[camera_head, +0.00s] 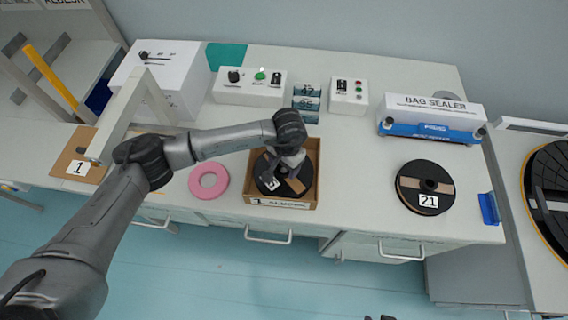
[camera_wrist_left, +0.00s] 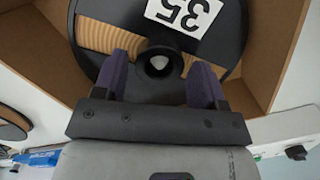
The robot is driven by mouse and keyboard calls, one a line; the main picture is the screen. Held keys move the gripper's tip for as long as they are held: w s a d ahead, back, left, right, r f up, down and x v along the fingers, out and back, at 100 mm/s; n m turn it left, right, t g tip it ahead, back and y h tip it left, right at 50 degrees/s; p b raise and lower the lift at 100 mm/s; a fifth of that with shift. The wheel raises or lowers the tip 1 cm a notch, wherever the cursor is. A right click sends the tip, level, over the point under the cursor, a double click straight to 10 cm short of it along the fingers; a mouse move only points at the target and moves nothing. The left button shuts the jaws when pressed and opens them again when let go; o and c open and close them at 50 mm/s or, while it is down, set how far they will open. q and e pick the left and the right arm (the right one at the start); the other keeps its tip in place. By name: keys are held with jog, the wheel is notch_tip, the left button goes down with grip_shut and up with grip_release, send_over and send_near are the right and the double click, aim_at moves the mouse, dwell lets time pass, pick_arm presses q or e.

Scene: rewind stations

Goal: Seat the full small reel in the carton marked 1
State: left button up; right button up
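The carton marked 1 (camera_head: 314,160) is an open brown box near the table's front edge. A small black reel (camera_head: 268,186) with tan winding and a label reading 35 is inside its walls; the left wrist view shows the reel (camera_wrist_left: 97,10) and carton wall (camera_wrist_left: 276,45) close up. Whether the reel lies fully flat on the bottom is hidden. My left gripper (camera_wrist_left: 160,85) is over the reel, its two purple fingers apart on either side of the hub, with gaps to it. Small dark tips at the bottom edge of the head view may be my right gripper (camera_head: 379,318).
A black reel labelled 21 (camera_head: 410,193) lies at the right. A pink ring (camera_head: 209,180) lies left of the carton. A brown board with a 1 label (camera_head: 70,150) is at the far left. Control boxes (camera_head: 250,88) and a bag sealer (camera_head: 432,112) stand behind.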

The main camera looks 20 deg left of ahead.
pick_arm(q)
jog(key=shift+o, duration=0.7)
jog(key=shift+r, duration=0.2)
notch_tip(320, 180, up, 12)
jog(key=w, duration=0.1)
jog(key=shift+w+d+p, duration=0.2)
jog(key=shift+p, duration=0.15)
jog(key=shift+f, duration=0.1)
